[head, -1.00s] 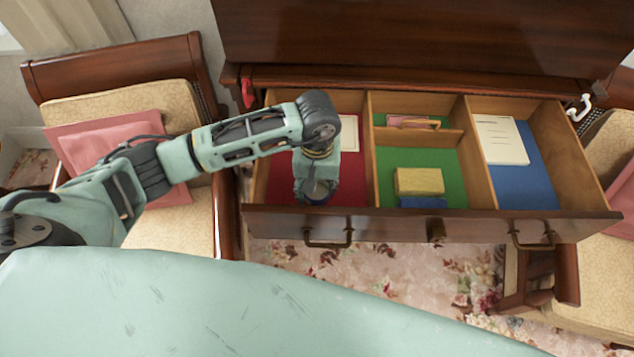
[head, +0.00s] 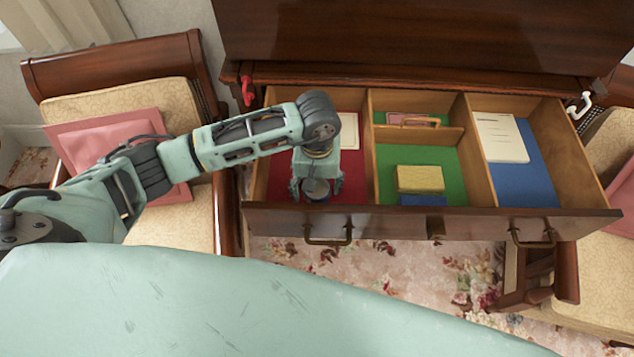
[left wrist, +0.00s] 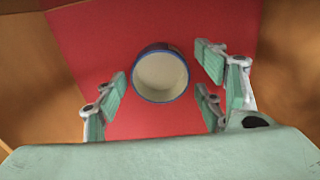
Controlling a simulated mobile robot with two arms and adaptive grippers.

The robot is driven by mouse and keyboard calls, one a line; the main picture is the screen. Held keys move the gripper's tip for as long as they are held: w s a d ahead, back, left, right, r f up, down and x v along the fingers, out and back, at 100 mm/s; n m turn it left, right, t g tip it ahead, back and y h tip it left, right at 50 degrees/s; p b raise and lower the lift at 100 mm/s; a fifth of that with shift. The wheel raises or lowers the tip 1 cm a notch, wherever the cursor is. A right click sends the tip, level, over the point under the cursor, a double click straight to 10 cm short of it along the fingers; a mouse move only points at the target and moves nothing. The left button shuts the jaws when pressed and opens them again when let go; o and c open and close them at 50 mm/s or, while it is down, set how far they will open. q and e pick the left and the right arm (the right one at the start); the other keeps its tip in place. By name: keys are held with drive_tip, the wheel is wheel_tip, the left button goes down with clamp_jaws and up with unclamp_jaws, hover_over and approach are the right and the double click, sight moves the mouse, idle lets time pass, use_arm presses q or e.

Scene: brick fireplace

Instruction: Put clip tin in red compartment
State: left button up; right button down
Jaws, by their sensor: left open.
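The clip tin (left wrist: 160,77), a round open tin with a blue rim and pale inside, stands in the red compartment (head: 351,188) of the open drawer. It also shows in the head view (head: 316,191), partly hidden by my wrist. My left gripper (head: 317,185) points down into that compartment above the tin. Its fingers are spread wide on both sides of the tin in the left wrist view (left wrist: 163,88), with red lining showing in the gaps. The tin appears upright on the red lining. My right gripper is in neither view.
The green compartment (head: 390,160) holds a yellow block (head: 420,179), a blue item (head: 423,200) and, behind a divider, a pink item (head: 408,119). The blue compartment (head: 535,180) holds a white booklet (head: 499,138). A pale card (head: 349,131) lies at the back of the red compartment.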

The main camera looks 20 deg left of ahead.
sight(317, 193)
use_arm(q)
drive_tip(key=shift+w+r+b, duration=0.15)
drive_tip(key=shift+r+b, duration=0.2)
drive_tip(key=shift+r, duration=0.15)
wheel_tip(317, 193, up, 11)
drive_tip(key=b, duration=0.3)
drive_tip(key=shift+r, duration=0.1)
